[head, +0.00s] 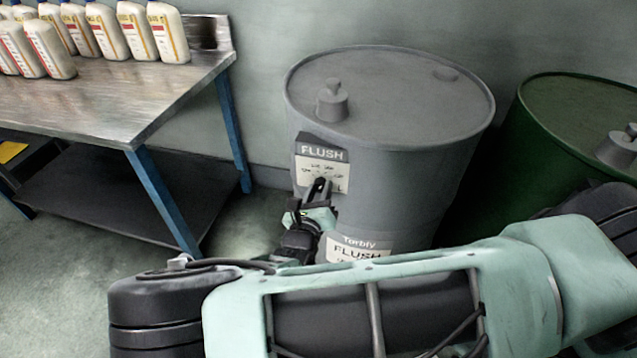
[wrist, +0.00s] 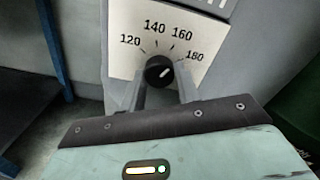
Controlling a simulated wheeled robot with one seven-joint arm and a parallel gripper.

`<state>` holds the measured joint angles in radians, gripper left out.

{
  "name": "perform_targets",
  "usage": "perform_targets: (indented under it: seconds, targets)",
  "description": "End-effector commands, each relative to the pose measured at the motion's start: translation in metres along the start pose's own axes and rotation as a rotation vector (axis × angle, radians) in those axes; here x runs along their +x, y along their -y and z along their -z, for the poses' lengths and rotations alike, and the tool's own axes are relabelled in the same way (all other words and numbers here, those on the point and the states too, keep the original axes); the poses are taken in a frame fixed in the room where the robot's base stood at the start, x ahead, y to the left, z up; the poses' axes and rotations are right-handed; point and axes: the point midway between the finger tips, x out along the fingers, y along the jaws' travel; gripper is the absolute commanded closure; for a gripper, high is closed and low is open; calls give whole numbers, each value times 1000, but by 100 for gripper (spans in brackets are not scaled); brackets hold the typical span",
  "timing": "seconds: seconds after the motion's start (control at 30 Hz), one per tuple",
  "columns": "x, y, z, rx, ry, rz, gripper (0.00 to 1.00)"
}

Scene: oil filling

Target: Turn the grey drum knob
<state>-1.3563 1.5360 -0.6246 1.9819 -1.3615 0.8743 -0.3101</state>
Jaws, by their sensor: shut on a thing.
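The grey drum (head: 400,120) stands against the wall with a FLUSH label panel (head: 322,152) on its upper front. In the wrist view the panel's white dial plate (wrist: 125,52) reads 120, 140, 160 and 180. A round black knob (wrist: 159,70) sits below these numbers, and its white mark slants up to the right, roughly toward the side of 160 and 180. My gripper (wrist: 161,82) is shut on the knob, one finger on each side. In the head view my gripper (head: 320,188) reaches the panel and hides the knob.
A green drum (head: 570,110) stands close on the right. A metal-topped table (head: 130,90) with blue legs and several white bottles (head: 105,32) stands on the left. Bare floor shows between the table and the grey drum.

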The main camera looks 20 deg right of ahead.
Motion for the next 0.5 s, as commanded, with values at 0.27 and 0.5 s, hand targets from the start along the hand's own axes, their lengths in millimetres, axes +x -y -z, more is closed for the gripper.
perform_targets:
  seconds: [0.27, 0.5]
  targets:
    - [0, 2, -2, -264, -1, 0, 91]
    - [0, 2, -2, -491, -1, -1, 91]
